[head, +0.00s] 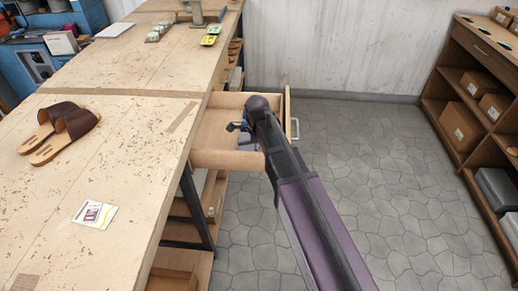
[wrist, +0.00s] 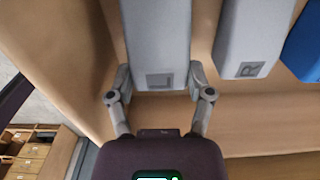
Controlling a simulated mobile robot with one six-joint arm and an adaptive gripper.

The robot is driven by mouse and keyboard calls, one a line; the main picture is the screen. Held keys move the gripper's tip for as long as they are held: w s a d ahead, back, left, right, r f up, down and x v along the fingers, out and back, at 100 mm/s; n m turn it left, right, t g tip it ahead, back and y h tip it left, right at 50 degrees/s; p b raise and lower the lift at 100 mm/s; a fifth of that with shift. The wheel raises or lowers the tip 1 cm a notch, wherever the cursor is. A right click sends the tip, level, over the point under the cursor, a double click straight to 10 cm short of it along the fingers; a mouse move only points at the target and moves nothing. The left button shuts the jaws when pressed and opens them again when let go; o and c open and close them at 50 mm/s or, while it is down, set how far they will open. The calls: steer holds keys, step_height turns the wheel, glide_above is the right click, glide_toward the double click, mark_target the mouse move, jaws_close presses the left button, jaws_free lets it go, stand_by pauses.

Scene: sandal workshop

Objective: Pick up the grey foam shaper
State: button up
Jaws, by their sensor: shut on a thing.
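A grey foam shaper marked L (wrist: 157,40) lies between the fingers of my gripper (wrist: 161,78) in the wrist view. The fingers are shut on its near end, one on each side. A second grey shaper marked R (wrist: 252,38) lies to its right, apart from the fingers. In the head view my gripper (head: 240,127) reaches into the open wooden drawer (head: 228,159). My arm hides much of the drawer's inside there, and the shapers are hard to make out.
A blue piece (wrist: 304,45) lies right of the R shaper. The drawer's front has a metal handle (head: 295,129). The workbench (head: 130,150) beside it carries brown sandals (head: 62,130) and a card (head: 95,214). Shelves (head: 470,95) stand at the right; the floor between is clear.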

steer(key=shift+r+p, duration=4.1)
steer(key=shift+r, duration=0.3)
step_height(320, 180, up, 17)
steer(key=p, duration=1.7)
steer(key=shift+d+f, duration=0.1)
